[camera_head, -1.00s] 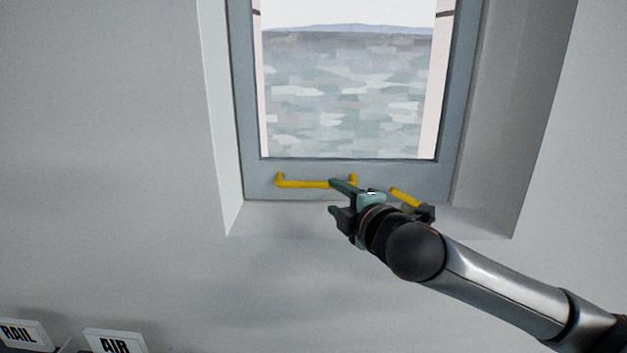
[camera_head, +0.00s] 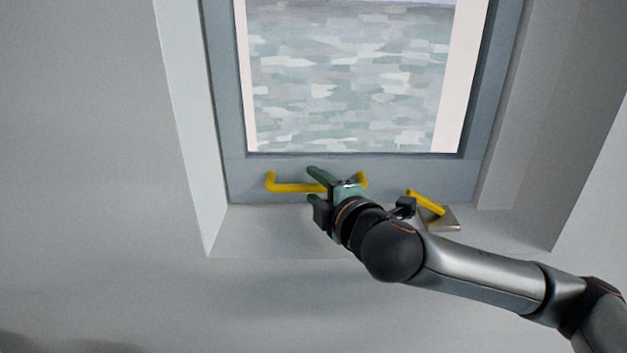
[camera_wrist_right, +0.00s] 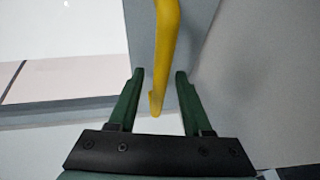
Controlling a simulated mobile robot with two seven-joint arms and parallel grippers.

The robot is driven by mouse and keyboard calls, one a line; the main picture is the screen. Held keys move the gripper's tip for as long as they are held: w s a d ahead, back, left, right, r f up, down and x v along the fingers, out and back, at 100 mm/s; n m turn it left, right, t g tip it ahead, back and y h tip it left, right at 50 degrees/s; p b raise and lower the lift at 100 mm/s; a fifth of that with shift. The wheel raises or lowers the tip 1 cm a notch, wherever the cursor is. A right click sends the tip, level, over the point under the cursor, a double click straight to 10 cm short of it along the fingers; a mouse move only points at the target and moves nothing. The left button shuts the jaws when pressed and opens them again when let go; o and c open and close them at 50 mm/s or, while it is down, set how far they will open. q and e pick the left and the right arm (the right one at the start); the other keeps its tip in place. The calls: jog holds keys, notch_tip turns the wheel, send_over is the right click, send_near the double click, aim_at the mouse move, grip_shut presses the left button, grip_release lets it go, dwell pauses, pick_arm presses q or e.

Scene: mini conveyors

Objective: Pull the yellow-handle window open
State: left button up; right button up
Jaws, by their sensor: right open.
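The window (camera_head: 225,170) has a grey frame with a yellow bar handle (camera_head: 290,188) along its bottom rail. The window looks shut in its recess. My right gripper (camera_head: 313,187) is open at the handle's middle to right part, its green fingers one above and one below the bar. In the right wrist view the yellow handle (camera_wrist_right: 166,40) runs between the two open fingers (camera_wrist_right: 160,76), apart from both as far as I can see. The gripper hides part of the bar. My left gripper is not in view.
A second, shorter yellow handle (camera_head: 426,202) on a metal plate (camera_head: 442,219) is at the sill, right of my gripper and close to my wrist. The recess has side walls (camera_head: 185,130) and a sill (camera_head: 260,235). The wall below is bare.

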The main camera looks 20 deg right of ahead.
jog(key=shift+s, duration=0.1)
jog(key=shift+c, duration=0.3)
grip_shut()
dwell(1.1)
